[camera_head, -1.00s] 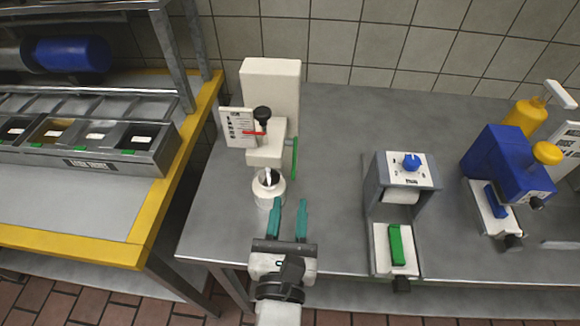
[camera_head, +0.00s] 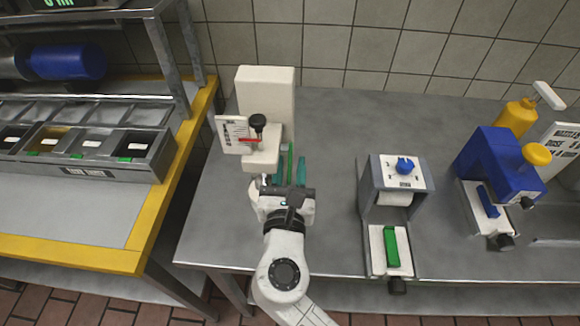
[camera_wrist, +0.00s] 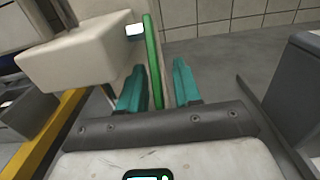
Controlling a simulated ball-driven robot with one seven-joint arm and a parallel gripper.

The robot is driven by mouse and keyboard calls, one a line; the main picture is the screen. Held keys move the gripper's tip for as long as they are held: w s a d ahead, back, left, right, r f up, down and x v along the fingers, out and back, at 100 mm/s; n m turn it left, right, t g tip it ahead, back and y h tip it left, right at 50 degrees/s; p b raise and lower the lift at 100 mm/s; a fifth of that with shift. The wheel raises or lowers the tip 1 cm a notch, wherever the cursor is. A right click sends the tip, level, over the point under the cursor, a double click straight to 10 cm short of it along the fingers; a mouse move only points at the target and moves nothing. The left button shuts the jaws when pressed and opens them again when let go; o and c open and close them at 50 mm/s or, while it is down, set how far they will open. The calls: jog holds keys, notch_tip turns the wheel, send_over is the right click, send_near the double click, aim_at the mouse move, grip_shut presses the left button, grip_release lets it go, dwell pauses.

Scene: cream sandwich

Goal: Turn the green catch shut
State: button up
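The cream-coloured machine (camera_head: 266,100) stands at the back left of the steel table. Its green catch (camera_head: 290,160) is a long thin green bar on its right side. The bar also shows upright in the wrist view (camera_wrist: 152,60), beside the cream housing (camera_wrist: 85,50). My gripper (camera_head: 285,174) is at the front of the machine with its teal fingers open. In the wrist view the bar runs between the two fingers (camera_wrist: 158,78), nearer the left one; I cannot tell whether either touches it. The white pot below the machine's head is mostly hidden by my gripper.
A grey device with a blue knob (camera_head: 404,165) and green block (camera_head: 391,248) stands to the right. A blue machine (camera_head: 497,165) and yellow bottle (camera_head: 515,117) are farther right. A yellow-edged counter (camera_head: 155,215) with bins lies left. Bare table separates the machine and grey device.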

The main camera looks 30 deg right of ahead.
jog(key=shift+c, duration=0.2)
grip_shut()
jog(key=shift+r+p, duration=0.15)
jog(key=shift+p, duration=0.15)
jog(key=p, duration=0.3)
jog(key=shift+s+a+r+g, duration=0.1)
jog(key=shift+a+r+g, duration=0.05)
jog(key=shift+r+g, duration=0.2)
jog(key=p, duration=0.2)
jog(key=shift+s+g+y+p, duration=0.1)
jog(key=shift+g+y+p, duration=0.2)
jog(key=shift+y, duration=0.1)
jog(key=g+p, duration=0.1)
jog(key=p, duration=0.3)
jog(key=shift+s+a+r+y, duration=0.1)
jog(key=shift+s+a+y, duration=0.1)
jog(key=shift+y, duration=0.2)
jog(key=shift+f+p, duration=0.2)
jog(key=shift+p, duration=0.55)
jog(key=shift+o, duration=0.2)
grip_release()
jog(key=shift+f, duration=0.1)
